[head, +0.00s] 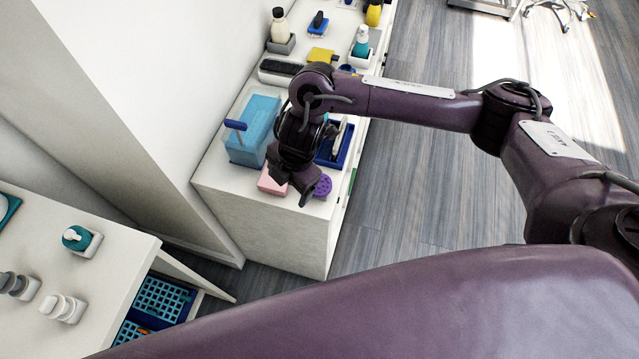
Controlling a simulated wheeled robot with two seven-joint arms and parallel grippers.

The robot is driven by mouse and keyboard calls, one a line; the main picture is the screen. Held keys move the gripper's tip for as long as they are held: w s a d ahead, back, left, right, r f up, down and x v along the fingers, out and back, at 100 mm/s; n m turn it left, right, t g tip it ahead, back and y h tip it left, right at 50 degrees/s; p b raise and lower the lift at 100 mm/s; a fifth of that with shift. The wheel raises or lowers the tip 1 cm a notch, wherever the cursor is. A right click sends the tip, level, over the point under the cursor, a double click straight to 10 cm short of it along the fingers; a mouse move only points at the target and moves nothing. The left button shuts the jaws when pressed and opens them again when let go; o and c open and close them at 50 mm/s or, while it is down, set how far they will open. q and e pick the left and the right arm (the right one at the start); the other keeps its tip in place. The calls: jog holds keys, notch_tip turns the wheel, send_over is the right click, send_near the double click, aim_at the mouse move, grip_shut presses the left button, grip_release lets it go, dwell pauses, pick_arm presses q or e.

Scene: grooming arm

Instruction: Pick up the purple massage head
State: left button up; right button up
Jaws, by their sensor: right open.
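The purple massage head (323,186) is a small round piece near the front right corner of the white counter. My right gripper (292,194) hangs over the counter from my purple arm, just left of the massage head. Its jaws are open and point down toward the counter. A pink block (270,182) lies beside the massage head, partly behind the gripper. I cannot tell whether the gripper touches either one. My left gripper is not in view.
A blue clear-sided box (253,130) and a dark blue tray (345,152) stand behind the gripper on the white counter (262,222). Bottles, a yellow item (320,55) and a brush (280,67) are farther back.

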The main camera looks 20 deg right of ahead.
jog(key=h, duration=0.2)
send_over(320, 184)
jog(key=shift+s+a+r+g, duration=0.15)
jog(key=shift+s+r+g, duration=0.1)
jog(key=shift+r+g, duration=0.15)
jog(key=shift+f+m, duration=0.3)
jog(key=shift+f, duration=0.05)
jog(key=f, duration=0.2)
jog(key=f+b, duration=0.1)
jog(key=f, duration=0.1)
jog(key=f+b, duration=0.1)
jog(key=f, duration=0.1)
jog(key=shift+w+f, duration=0.25)
jog(key=shift+f, duration=0.1)
jog(key=shift+c, duration=0.4)
jog(key=c, duration=1)
